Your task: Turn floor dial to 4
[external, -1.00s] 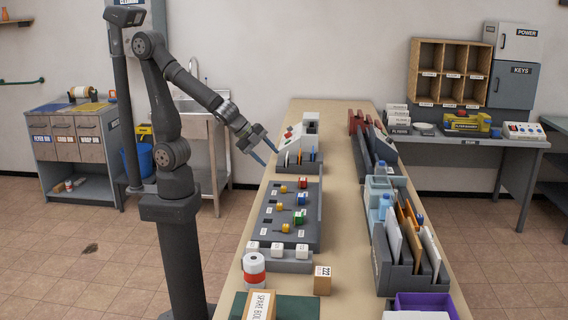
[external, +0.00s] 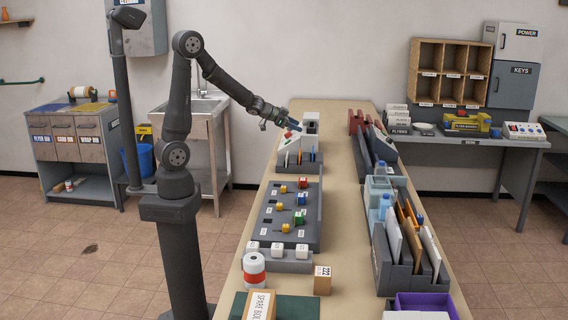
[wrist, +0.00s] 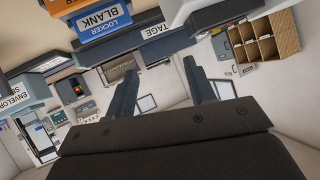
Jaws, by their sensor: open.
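My gripper (external: 291,124) is open and empty. It is raised over the far end of the long bench, beside and above a sloped pale console (external: 291,139) with a small red part. In the wrist view its two fingers (wrist: 160,70) stand apart with nothing between them. I cannot make out a floor dial or its numbers for certain in either view. The gripper and the small size of the console hide its details.
The long bench (external: 262,182) carries a grey board (external: 270,228) with several coloured pieces and a file rack (external: 398,275). A side table with pigeonholes (external: 450,72) stands at the back right.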

